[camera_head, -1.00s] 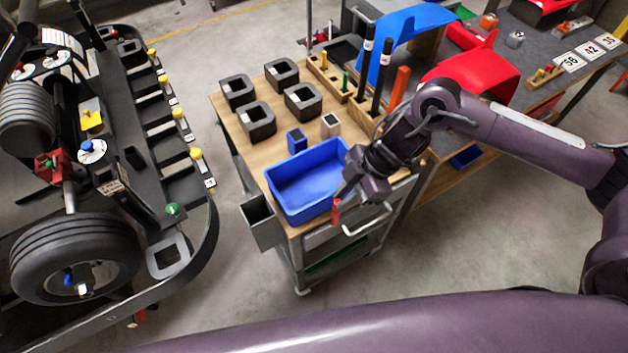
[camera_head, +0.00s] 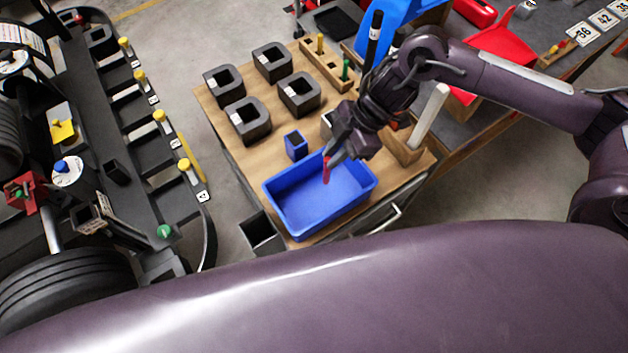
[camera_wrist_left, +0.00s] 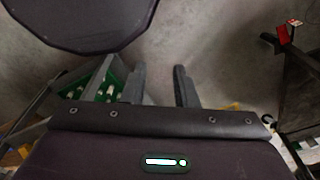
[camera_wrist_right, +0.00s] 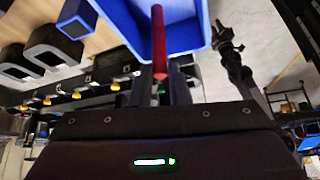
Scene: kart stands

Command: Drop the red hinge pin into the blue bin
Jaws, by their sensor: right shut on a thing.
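The blue bin (camera_head: 284,213) stands on the near end of the wooden cart top, and it also shows in the right wrist view (camera_wrist_right: 186,36). My right gripper (camera_head: 333,158) is over the bin and shut on the red hinge pin (camera_head: 327,172). In the right wrist view the pin (camera_wrist_right: 158,40) sticks out beyond the fingertips, with the bin behind it.
A small blue cup (camera_head: 296,145) stands just behind the bin. Several black square blocks (camera_head: 250,122) stand farther back on the cart top (camera_head: 210,108). A wooden holder (camera_head: 330,70) with pegs is at the back. The kart (camera_head: 130,150) is at left, across a floor gap.

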